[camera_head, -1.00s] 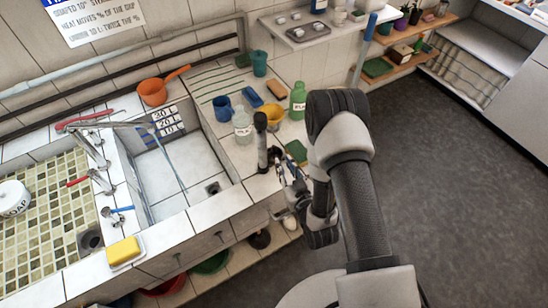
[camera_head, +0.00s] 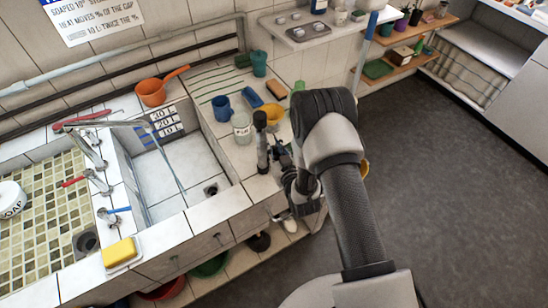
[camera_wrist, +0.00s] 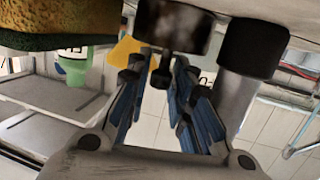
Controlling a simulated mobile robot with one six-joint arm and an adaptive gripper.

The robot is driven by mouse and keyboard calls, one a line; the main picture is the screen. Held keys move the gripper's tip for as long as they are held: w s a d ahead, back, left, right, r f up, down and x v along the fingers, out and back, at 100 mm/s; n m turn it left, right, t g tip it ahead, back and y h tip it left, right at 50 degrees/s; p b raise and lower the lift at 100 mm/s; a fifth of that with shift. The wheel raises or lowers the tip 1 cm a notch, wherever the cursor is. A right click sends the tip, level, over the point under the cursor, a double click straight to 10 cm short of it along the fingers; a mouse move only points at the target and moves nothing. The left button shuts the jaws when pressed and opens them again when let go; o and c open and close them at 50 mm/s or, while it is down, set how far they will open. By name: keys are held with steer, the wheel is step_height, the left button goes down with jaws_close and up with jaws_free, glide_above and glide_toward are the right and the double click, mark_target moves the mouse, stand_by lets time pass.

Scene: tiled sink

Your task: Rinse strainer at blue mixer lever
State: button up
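The blue mixer lever (camera_head: 119,210) sticks out at the front of the ledge left of the sink basin (camera_head: 165,180). I cannot single out the strainer for certain. A yellow round vessel (camera_head: 271,114) stands on the right counter, and part of a yellow thing (camera_head: 365,168) shows right of my arm. My gripper (camera_head: 281,152) is at the counter's right front, partly hidden by my arm. In the wrist view its blue-padded fingers (camera_wrist: 160,85) stand apart, with a thin dark stem between the tips. I see no clear hold on it.
A thin water-like stream (camera_head: 170,160) falls from the spout into the basin. A black upright thing (camera_head: 261,138) stands beside my gripper. A yellow sponge (camera_head: 121,252) lies front left.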

steer(key=shift+c, duration=0.2)
jaws_close()
steer(key=shift+d+r, duration=0.1)
steer(key=shift+r, duration=0.05)
